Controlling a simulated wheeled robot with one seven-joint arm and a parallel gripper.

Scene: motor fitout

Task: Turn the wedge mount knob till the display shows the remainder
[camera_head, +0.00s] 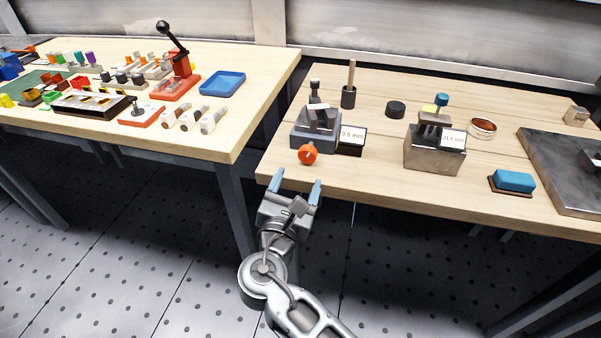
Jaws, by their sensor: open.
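The wedge mount (316,128) is a grey block with a dark tilted piece on top, near the left end of the right-hand table. An orange knob (308,154) sits at its front, facing me. A display (352,136) at its right side reads what looks like 0.5 mm. My gripper (296,186) is open and empty, with blue fingertips spread. It is just in front of the table's front edge, short of the orange knob and apart from it.
A second metal mount (434,150) with a display reading about 21.5 mm stands to the right. A blue block (514,181) and a dark metal plate (565,170) lie further right. A dark cup with a rod (349,96) stands behind. The left table (215,130) holds many parts.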

